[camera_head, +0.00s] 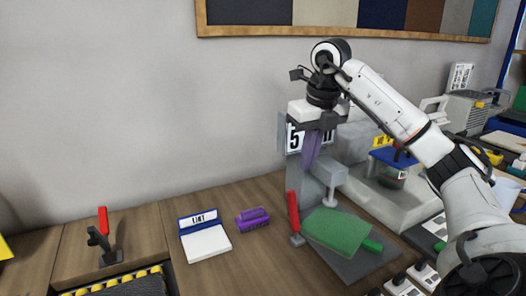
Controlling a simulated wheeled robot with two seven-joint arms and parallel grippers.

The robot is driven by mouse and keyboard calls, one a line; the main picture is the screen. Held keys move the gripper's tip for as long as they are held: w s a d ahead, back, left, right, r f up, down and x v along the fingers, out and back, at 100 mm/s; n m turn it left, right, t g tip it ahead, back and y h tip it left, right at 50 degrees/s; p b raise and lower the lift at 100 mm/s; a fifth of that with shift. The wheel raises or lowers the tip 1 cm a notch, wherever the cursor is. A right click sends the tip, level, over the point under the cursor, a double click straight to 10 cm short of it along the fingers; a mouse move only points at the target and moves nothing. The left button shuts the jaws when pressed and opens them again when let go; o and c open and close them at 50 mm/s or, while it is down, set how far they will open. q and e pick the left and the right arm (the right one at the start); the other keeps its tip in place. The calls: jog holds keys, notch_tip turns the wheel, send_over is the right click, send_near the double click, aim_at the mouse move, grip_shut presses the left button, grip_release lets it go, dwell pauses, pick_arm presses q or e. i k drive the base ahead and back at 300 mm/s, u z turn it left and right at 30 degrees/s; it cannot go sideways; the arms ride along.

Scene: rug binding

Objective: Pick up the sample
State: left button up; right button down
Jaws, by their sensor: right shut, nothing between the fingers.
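A flat green piece (338,230), which looks like the sample, lies on a grey plate (345,262) at a small stand right of the picture's middle. My right gripper (310,152) is above and behind it, pointing down in front of a sign showing a 5. It is shut and empty, well apart from the green piece. Its narrow purplish lower part hides some of the sign and stand. My left gripper is not in view.
A red-handled clamp (294,218) stands at the plate's left edge. Left of it are a purple block (252,219) and a white labelled pad (206,243). Another red-handled clamp (104,235) is at far left. A blue-lidded jar (391,165) stands behind right. Bare wood lies between.

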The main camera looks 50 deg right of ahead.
aim_at(343, 233)
jog(key=k, duration=1.5)
